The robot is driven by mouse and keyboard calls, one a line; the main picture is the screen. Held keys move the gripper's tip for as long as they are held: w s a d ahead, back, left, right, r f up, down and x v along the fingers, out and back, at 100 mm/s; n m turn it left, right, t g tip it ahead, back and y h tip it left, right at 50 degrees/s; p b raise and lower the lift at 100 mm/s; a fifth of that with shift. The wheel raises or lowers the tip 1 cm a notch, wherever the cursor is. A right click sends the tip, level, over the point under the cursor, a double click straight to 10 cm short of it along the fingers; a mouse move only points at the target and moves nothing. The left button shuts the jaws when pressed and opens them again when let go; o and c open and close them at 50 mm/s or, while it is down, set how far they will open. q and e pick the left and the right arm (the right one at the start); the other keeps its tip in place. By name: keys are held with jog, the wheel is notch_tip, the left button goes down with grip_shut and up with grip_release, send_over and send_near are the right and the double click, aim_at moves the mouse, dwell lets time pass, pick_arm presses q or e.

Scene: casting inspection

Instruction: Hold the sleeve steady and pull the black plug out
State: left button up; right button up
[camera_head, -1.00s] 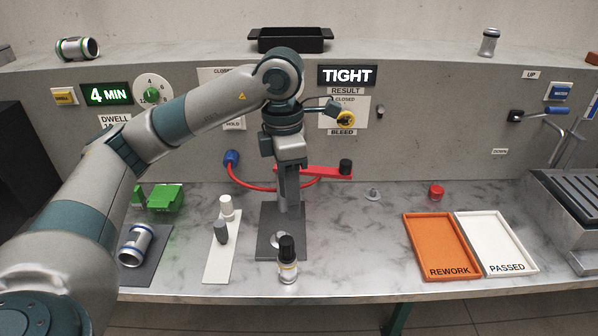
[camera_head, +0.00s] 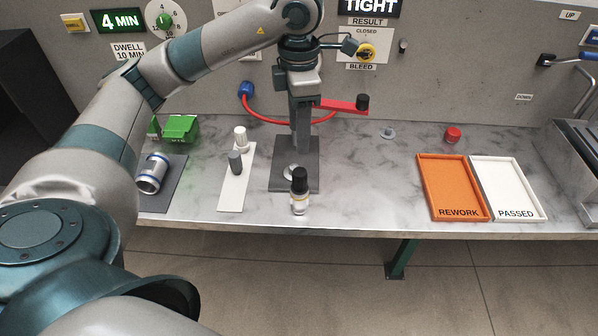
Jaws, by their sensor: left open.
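My left arm reaches over the bench, and my left gripper (camera_head: 303,90) points down above the grey stand (camera_head: 280,182). Its jaws are open, though the fingertips are hard to make out against the stand's post. A silver sleeve with blue bands (camera_head: 152,172) lies on a dark mat at the left, apart from the gripper. A small upright piece with a black top (camera_head: 300,180) and a pale, metallic lower body stands at the front edge of the stand. I cannot tell whether this black top is the plug. My right gripper is not in view.
A red lever (camera_head: 342,104) sticks out right of the stand. The orange rework tray (camera_head: 452,205) and white passed tray (camera_head: 505,200) lie right. The bench between is mostly clear.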

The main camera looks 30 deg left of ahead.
aim_at(299, 172)
pick_arm(q)
notch_tip(299, 172, down, 15)
jog(key=p, duration=0.3)
jog(key=shift+r+p, duration=0.1)
jog(key=shift+p, duration=0.3)
jog(key=c, duration=1)
jog(key=o, duration=1)
jog(key=shift+r, duration=0.15)
jog(key=shift+r+b, duration=0.3)
jog(key=shift+r, duration=0.3)
notch_tip(299, 172, up, 16)
jog(key=b, duration=0.3)
